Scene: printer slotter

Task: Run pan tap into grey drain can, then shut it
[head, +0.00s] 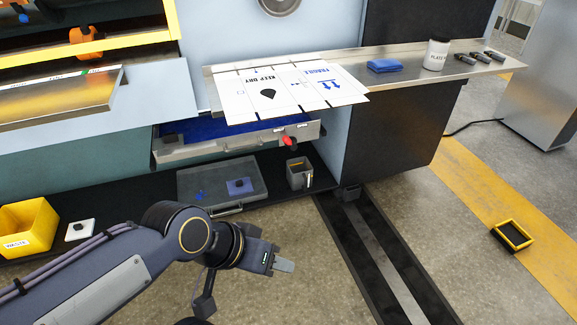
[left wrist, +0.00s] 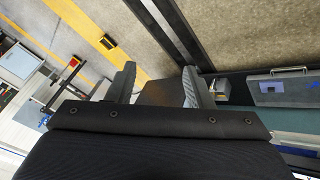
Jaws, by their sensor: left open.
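A metal pan (head: 185,152) with a deep blue inside sits in the machine's lower opening, under the printed card sheets. A red tap (head: 288,141) sticks out at its front right corner. I cannot tell how its handle is set, and no stream shows. The grey drain can (head: 299,176) stands on the dark floor strip below the tap, with a yellow mark inside. It also shows in the left wrist view (left wrist: 217,90), right of the fingers. My left gripper (head: 284,266) is open and empty, in front of the can and apart from it; both fingers show in the left wrist view (left wrist: 158,84).
A grey tray (head: 245,170) with a handle and blue patches lies left of the can. White printed sheets (head: 290,88) overhang the pan from the metal shelf. A yellow waste bin (head: 28,225) stands at left. Dark rails (head: 375,255) cross the floor at right.

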